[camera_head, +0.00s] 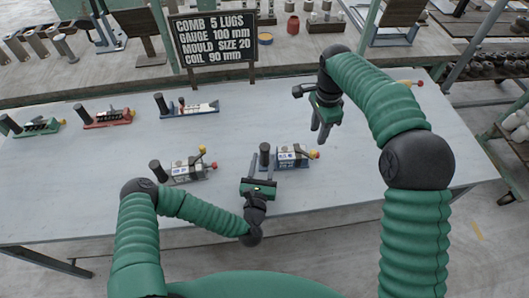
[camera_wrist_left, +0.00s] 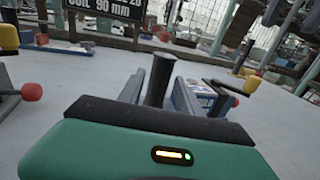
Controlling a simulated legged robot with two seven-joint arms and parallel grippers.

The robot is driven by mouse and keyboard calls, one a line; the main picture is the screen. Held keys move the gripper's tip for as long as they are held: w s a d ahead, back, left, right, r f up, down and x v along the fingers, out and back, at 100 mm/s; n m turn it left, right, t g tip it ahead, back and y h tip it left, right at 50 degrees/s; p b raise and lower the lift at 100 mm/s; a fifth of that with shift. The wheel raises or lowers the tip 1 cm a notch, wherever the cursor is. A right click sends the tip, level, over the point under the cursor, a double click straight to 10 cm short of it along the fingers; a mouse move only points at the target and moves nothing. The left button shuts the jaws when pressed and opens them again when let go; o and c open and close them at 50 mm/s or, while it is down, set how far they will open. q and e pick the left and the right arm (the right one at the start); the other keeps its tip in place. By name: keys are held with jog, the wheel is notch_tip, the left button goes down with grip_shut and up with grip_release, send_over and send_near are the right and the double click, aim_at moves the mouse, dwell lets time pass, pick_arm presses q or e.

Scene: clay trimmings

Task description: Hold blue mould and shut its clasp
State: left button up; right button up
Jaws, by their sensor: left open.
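The blue mould (camera_head: 292,160) lies on the near middle of the table, with a dark upright post (camera_head: 265,149) at its left end and a clasp with yellow and red knobs (camera_head: 314,154) at its right end. My left gripper (camera_head: 262,166) is open, its fingers pointing at the post. In the left wrist view the post (camera_wrist_left: 158,80) stands between the two fingers, and part of the blue mould (camera_wrist_left: 216,102) shows to the right. Whether the fingers touch the post is not clear. My right gripper (camera_head: 321,122) hangs above and right of the mould, apart from it; its finger gap is unclear.
A grey mould (camera_head: 186,171) with yellow and red knobs lies left of my left gripper. Green (camera_head: 38,127), red (camera_head: 108,118) and another blue-based mould (camera_head: 190,108) stand further back. A black sign (camera_head: 212,39) stands at the table's back edge.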

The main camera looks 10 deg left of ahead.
aim_at(264, 156)
pick_arm(q)
jog(key=shift+w, duration=2)
grip_shut()
